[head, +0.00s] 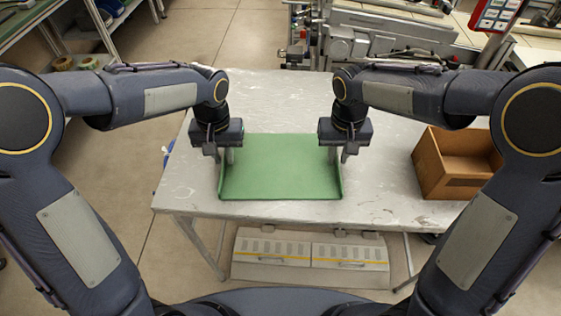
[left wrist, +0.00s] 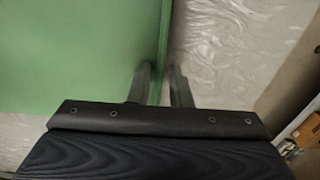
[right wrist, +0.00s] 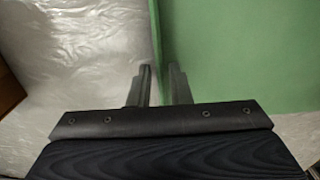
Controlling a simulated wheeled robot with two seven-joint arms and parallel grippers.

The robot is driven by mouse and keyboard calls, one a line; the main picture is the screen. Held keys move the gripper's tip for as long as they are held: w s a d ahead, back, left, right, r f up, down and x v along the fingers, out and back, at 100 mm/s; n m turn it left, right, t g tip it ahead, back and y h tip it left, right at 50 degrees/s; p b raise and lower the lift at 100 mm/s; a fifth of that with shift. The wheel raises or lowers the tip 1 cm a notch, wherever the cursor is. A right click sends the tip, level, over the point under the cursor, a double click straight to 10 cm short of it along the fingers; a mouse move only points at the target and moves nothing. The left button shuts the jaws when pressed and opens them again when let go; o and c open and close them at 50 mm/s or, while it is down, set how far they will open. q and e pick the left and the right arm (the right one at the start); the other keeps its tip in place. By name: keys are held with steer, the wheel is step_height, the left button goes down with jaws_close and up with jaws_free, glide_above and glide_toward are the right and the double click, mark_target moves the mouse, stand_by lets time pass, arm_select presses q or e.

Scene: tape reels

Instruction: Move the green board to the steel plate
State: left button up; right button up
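The green board (head: 281,165) lies flat on the pale table, with raised rims along its left and right sides. My left gripper (head: 222,158) is at its left side, with its fingers apart on either side of the rim; the left wrist view shows the board (left wrist: 70,50) and the fingers (left wrist: 160,85). My right gripper (head: 337,156) is at the right side in the same way; the right wrist view shows the board (right wrist: 240,55) and the fingers (right wrist: 160,85). Small gaps show between fingers and rims. I cannot make out a separate steel plate.
An open cardboard box (head: 455,163) stands on the right of the table (head: 385,185). The table has free room behind the board and between board and box. Machinery (head: 370,40) stands behind the table. A grey panel with a yellow stripe (head: 310,257) is low down at the front.

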arm_select(q)
jaws_close()
arm_select(e)
jaws_close()
arm_select(q)
steer(key=shift+r, duration=0.1)
